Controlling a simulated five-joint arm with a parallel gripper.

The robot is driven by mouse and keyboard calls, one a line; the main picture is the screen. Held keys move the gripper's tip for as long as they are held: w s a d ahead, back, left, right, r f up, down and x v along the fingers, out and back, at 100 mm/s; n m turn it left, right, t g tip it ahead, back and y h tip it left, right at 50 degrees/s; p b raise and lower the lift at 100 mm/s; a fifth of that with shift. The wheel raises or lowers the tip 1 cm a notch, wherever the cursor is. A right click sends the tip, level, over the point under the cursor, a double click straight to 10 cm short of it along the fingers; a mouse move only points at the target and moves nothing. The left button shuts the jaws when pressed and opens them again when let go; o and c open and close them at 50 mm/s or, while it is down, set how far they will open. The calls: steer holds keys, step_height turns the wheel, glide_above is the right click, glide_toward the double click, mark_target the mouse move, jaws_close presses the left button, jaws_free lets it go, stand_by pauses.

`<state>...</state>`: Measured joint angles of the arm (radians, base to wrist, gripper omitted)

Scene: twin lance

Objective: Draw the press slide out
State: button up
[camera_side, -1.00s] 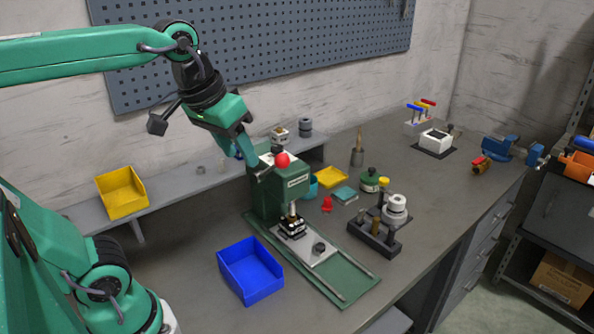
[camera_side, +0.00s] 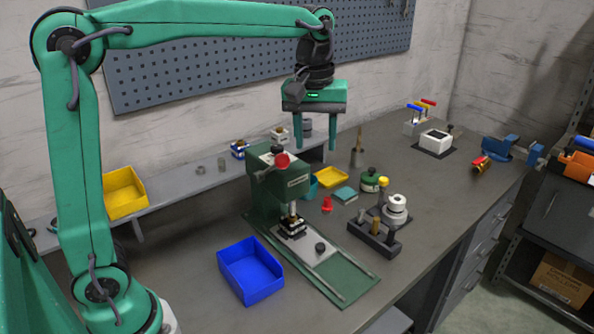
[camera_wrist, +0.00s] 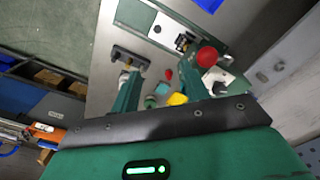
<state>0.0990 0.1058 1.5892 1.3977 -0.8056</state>
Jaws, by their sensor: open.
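The green press (camera_side: 275,190) stands on the bench, with a red ball knob (camera_side: 282,160) on its lever. Its light slide plate (camera_side: 310,246), with a small dark knob (camera_side: 320,247), lies on the green base between the rails, under the ram. My gripper (camera_side: 317,148) is open and empty, its two fingers pointing down above and behind the press, to the right of its head. In the wrist view the red ball knob (camera_wrist: 207,56) shows near the right finger, and the slide plate (camera_wrist: 167,28) shows farther off at the top.
A blue bin (camera_side: 250,270) stands left of the press base. A yellow tray (camera_side: 331,177), a red piece (camera_side: 327,204) and a green tin (camera_side: 370,181) lie behind. The bench front right is clear.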

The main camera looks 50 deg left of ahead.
steer(key=shift+w+f+n, duration=0.5)
steer(key=shift+w+f, duration=0.1)
steer(key=shift+w, duration=0.45)
glide_above(321, 246)
steer(key=shift+g, duration=0.3)
step_height(321, 246, down, 19)
steer(key=shift+a+r, duration=0.1)
steer(key=shift+r, duration=0.05)
steer(key=shift+f, duration=3.85)
jaws_close()
